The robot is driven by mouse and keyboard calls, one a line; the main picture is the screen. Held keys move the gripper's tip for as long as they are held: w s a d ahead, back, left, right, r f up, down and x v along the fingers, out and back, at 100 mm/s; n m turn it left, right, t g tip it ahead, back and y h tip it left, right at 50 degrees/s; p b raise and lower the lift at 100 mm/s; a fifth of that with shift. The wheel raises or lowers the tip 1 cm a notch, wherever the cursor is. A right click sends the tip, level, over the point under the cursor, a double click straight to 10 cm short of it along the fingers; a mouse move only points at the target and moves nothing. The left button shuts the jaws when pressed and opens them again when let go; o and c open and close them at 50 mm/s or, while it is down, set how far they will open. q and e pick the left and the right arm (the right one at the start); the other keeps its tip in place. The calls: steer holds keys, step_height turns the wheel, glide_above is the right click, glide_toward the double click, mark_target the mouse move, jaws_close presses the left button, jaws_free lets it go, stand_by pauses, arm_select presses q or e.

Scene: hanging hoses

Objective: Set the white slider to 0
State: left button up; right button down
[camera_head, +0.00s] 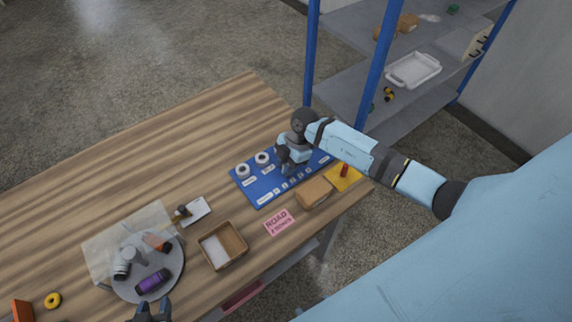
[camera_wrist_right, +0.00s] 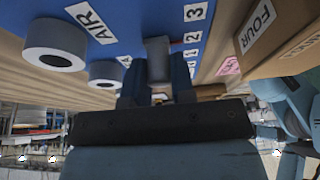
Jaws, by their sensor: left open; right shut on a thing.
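A blue panel (camera_head: 262,193) lies on the wooden table with a row of small white number labels along its near edge. In the right wrist view the panel (camera_wrist_right: 135,12) shows labels 1, 2 and 3 to the right of a pale grey-white slider knob (camera_wrist_right: 158,50). My right gripper (camera_head: 284,163) is down at the panel. In the wrist view its two dark fingers (camera_wrist_right: 158,80) are shut on the slider knob. The slider's track and exact setting are hidden. My left gripper (camera_head: 151,311) is open at the bottom edge of the head view, away from the panel.
Two white round knobs (camera_head: 242,170) (camera_head: 262,158) stand on the panel. A cardboard box (camera_head: 314,194), pink card (camera_head: 279,222) and wooden tray (camera_head: 240,236) are nearby. A round grey tray (camera_head: 172,283) holds small items. The table's far left is clear.

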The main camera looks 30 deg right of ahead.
mark_target(264, 186)
arm_select(q)
step_height(264, 186, up, 2)
steer(key=p, duration=0.2)
steer(key=shift+a+r+p, duration=0.1)
steer(key=shift+r+p, duration=0.1)
steer(key=shift+p, duration=0.15)
arm_select(e)
steer(key=a, duration=0.5)
steer(key=shift+s+a+r, duration=0.15)
steer(key=shift+s+a, duration=0.1)
steer(key=shift+s, duration=0.1)
arm_select(q)
steer(key=shift+a, duration=0.15)
arm_select(e)
steer(key=shift+s+a, duration=0.1)
steer(key=shift+a, duration=0.3)
arm_select(q)
steer(key=shift+s, duration=0.1)
arm_select(e)
steer(key=c, duration=0.9)
jaws_free()
steer(key=shift+a, duration=0.1)
steer(key=shift+c, duration=0.2)
